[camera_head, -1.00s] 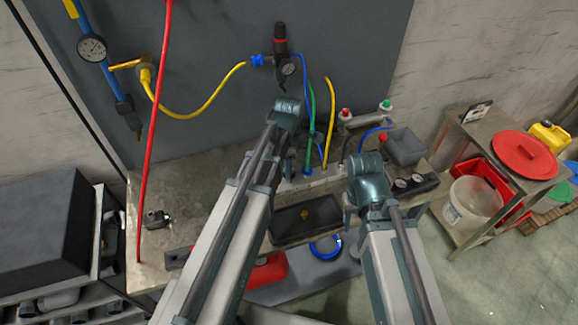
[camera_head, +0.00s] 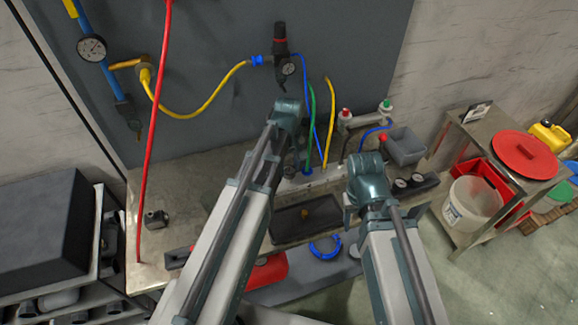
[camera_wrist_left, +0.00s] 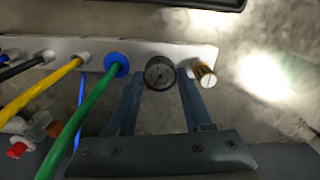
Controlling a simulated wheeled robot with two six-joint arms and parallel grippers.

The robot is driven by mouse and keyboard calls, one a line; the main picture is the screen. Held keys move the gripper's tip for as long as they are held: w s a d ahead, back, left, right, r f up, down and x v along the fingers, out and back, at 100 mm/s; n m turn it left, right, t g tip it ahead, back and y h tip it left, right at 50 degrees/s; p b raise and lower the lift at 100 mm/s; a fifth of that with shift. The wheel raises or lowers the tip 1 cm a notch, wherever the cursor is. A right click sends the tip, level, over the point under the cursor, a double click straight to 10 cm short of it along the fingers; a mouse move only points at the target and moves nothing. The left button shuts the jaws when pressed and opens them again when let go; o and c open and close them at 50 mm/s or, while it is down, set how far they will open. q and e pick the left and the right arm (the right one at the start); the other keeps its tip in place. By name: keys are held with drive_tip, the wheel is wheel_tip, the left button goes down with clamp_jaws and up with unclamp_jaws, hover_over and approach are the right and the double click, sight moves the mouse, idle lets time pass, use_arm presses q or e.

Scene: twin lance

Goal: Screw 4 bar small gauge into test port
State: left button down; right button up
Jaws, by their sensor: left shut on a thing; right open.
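A small round gauge with a dark face (camera_wrist_left: 159,73) is between the fingers of my left gripper (camera_wrist_left: 157,88) in the left wrist view. The gripper is shut on it, beside a white manifold bar (camera_wrist_left: 200,54) that carries several hoses. A brass ribbed fitting (camera_wrist_left: 204,75) is just right of the gauge at the bar's end; I cannot tell whether it is the test port. The gauge's stem is hidden. In the head view the manifold (camera_head: 335,176) is partly behind my left arm. My right gripper (camera_head: 350,212) is open, right of the left one and above the bench.
A black tray (camera_head: 285,230) with a small brass part lies in front of the manifold. Two dark gauges (camera_head: 409,182) and a grey bin (camera_head: 405,147) are at the right. Green (camera_wrist_left: 90,108) and yellow (camera_wrist_left: 42,86) hoses run close left of my left gripper.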

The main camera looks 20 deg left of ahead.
use_arm(q)
drive_tip(key=c, duration=0.5)
unclamp_jaws()
drive_tip(key=n, duration=1.8)
drive_tip(key=shift+n, duration=0.3)
drive_tip(key=n, duration=0.6)
drive_tip(key=shift+n, duration=0.3)
